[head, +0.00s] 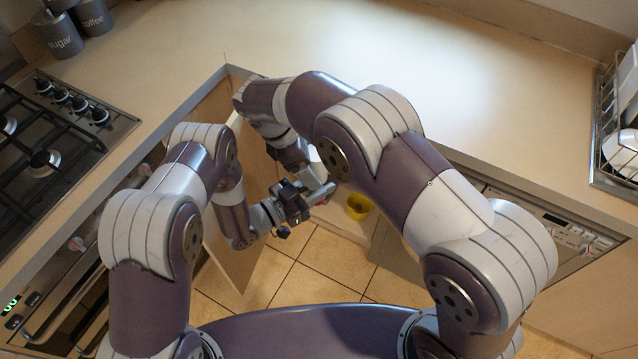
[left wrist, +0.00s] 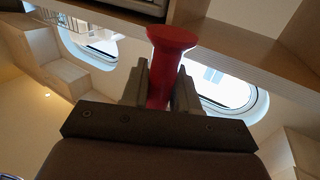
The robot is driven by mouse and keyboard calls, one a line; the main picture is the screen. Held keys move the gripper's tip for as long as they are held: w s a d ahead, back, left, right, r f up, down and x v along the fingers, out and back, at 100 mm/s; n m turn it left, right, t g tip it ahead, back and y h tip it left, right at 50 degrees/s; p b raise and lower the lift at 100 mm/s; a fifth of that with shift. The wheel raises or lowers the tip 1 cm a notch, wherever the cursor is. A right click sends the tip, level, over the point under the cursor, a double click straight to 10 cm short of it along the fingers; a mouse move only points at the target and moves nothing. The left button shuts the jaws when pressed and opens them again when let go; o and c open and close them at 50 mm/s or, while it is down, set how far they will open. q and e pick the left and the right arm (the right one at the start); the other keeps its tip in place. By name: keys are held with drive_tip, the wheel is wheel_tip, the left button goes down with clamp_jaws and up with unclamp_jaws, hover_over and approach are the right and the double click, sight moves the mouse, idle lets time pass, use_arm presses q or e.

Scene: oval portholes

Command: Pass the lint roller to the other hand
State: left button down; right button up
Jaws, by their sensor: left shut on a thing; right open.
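The lint roller (left wrist: 166,75) is in the left wrist view, where its red, flared end stands up between the fingers of my left gripper (left wrist: 160,88). The fingers are shut on it from both sides. In the head view my left gripper (head: 306,202) is low in the middle, and only a small reddish bit of the roller shows beside it. My right arm arches over from the right and bends down, so its open gripper (head: 322,186) is close to the left one. Whether the right fingers touch the roller cannot be told. The roller's other end is hidden.
The counter (head: 450,110) runs behind the arms, with a gas hob (head: 45,150) at left and a dish rack (head: 612,140) at right. A cabinet door (head: 232,250) stands open beside my left arm.

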drive_tip(key=v, duration=1)
drive_tip(key=w+d+r+n+t+h, duration=0.1)
drive_tip(key=w+d+r+n+t, duration=0.3)
drive_tip(key=d, duration=0.5)
drive_tip(key=w+d+r+n+t+h, duration=0.25)
drive_tip(key=d+r+n, duration=0.2)
drive_tip(key=d, duration=0.55)
drive_tip(key=w+d+r+n+t+h, duration=0.1)
drive_tip(key=w+d+r+n+t, duration=0.25)
drive_tip(key=d+r, duration=0.4)
drive_tip(key=s+a+f+n+g+y, duration=0.1)
drive_tip(key=s+a+f+n+y, duration=0.4)
drive_tip(key=n, duration=0.7)
drive_tip(key=s+f+n+y, duration=0.35)
drive_tip(key=f+n, duration=0.35)
drive_tip(key=n, duration=0.5)
drive_tip(key=s+f+n+g, duration=0.4)
drive_tip(key=s+n, duration=0.4)
drive_tip(key=s+a+f+n+g, duration=0.1)
drive_tip(key=s+f+n+g, duration=0.3)
drive_tip(key=s+n, duration=0.4)
drive_tip(key=shift+a+f+n+y, duration=0.2)
drive_tip(key=shift+f+n+y, duration=0.15)
drive_tip(key=shift+n, duration=0.35)
